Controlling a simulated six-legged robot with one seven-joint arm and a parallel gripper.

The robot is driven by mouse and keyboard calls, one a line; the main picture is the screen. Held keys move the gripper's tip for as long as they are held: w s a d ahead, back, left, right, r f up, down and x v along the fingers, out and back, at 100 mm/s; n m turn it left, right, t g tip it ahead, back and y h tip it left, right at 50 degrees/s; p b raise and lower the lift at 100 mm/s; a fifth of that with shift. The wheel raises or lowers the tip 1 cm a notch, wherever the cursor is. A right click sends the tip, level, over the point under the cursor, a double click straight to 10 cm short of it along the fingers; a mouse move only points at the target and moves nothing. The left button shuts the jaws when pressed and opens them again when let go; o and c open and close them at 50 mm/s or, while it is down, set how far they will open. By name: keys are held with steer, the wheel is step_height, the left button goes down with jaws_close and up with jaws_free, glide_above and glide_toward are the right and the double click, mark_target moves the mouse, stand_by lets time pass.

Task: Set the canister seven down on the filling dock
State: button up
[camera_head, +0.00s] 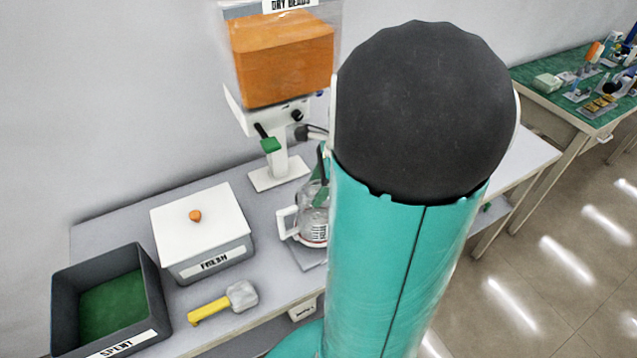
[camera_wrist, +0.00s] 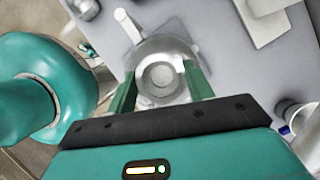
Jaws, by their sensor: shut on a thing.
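The canister (camera_head: 312,213) is a clear, jug-like vessel with a white handle and a small printed label I cannot read. In the wrist view the canister (camera_wrist: 160,52) is seen from above, between the green fingers of my gripper (camera_wrist: 160,88), which are shut on it. In the head view my arm hides the canister's right side and most of my gripper. A flat grey plate (camera_head: 307,257), which may be the filling dock, lies under or just below the canister. I cannot tell whether they touch.
A dispenser (camera_head: 280,62) of orange beads stands behind. Left of the canister are the lidded FRESH box (camera_head: 203,235), a yellow-handled scoop (camera_head: 222,302) and the open SPENT bin (camera_head: 160,285). A green-topped table (camera_head: 560,73) stands at the far right.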

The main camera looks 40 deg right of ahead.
steer(key=o, duration=1.5)
steer(key=shift+f, duration=0.1)
steer(key=shift+c, duration=0.2)
steer(key=v, duration=1.4)
steer(key=shift+f, duration=0.1)
